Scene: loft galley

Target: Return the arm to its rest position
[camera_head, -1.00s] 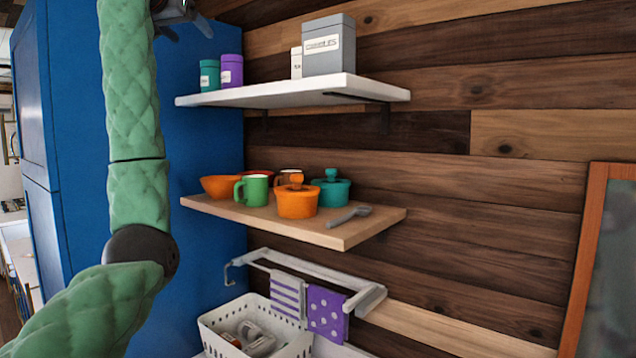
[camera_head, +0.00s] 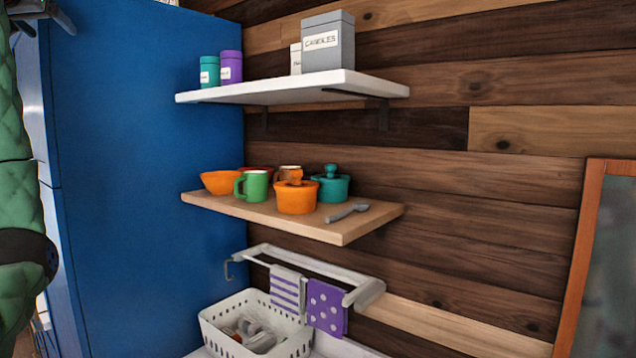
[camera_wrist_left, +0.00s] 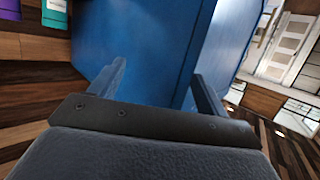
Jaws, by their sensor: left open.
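My left arm, in green quilted covering, stands along the left edge of the head view. My left gripper (camera_head: 42,12) is at the top left corner of that view, partly cut off by the frame. In the left wrist view its two fingers (camera_wrist_left: 158,88) are spread apart with nothing between them. The side of a tall blue cabinet (camera_wrist_left: 150,40) shows beyond the fingers. My right gripper is in neither view.
The blue cabinet (camera_head: 140,150) stands behind my left arm. A white upper shelf (camera_head: 270,92) holds canisters. A wooden shelf (camera_head: 330,232) holds pots, mugs, a bowl and a spoon. Below are a towel rail (camera_head: 300,258) and a white basket (camera_head: 290,335).

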